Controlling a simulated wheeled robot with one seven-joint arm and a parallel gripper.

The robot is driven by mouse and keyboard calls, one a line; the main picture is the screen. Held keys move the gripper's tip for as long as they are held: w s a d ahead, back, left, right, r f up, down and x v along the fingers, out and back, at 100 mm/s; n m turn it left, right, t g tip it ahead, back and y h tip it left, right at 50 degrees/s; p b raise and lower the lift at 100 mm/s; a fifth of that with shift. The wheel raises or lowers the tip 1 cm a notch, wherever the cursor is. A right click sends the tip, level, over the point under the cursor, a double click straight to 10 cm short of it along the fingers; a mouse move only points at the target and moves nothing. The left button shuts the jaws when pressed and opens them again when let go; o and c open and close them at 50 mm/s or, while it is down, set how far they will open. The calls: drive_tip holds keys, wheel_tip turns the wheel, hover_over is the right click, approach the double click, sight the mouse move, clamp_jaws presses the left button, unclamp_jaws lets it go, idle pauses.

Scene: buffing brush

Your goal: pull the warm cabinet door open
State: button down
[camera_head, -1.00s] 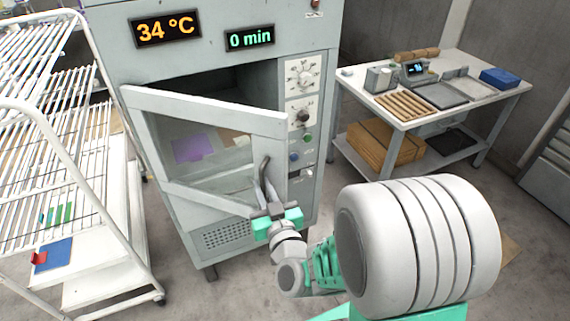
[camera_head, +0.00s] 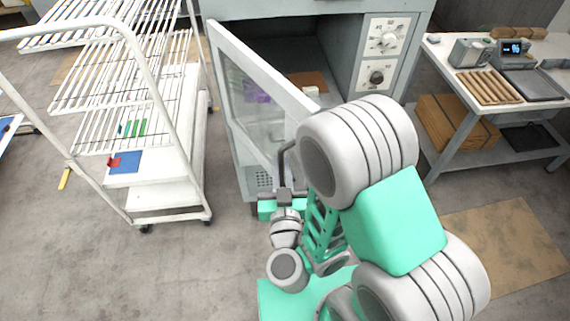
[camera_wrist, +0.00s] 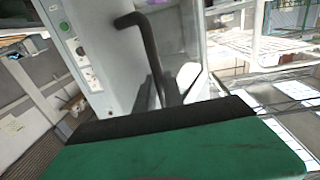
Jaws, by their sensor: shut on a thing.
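The warm cabinet (camera_head: 310,30) stands at the top middle of the head view. Its framed glass door (camera_head: 262,65) is hinged on the left and stands well open, swung out toward me. My gripper (camera_head: 284,188) is at the door's free edge, shut on the dark bent handle (camera_head: 287,155). The handle also shows in the wrist view (camera_wrist: 146,40), running down between my two fingers. My arm hides the lower right of the door and cabinet. Inside the cabinet, a purple item shows through the glass and a brown item lies beside it.
A white wire rack trolley (camera_head: 150,110) stands close to the left of the open door. A steel table (camera_head: 460,95) with brown rods and a small display device stands at the right. A flat brown sheet (camera_head: 510,235) lies on the floor. Floor at the front left is clear.

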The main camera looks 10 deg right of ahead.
drive_tip(key=shift+r, duration=0.1)
drive_tip(key=c, duration=1.5)
unclamp_jaws()
drive_tip(key=shift+w, duration=0.1)
drive_tip(key=shift+o, duration=0.2)
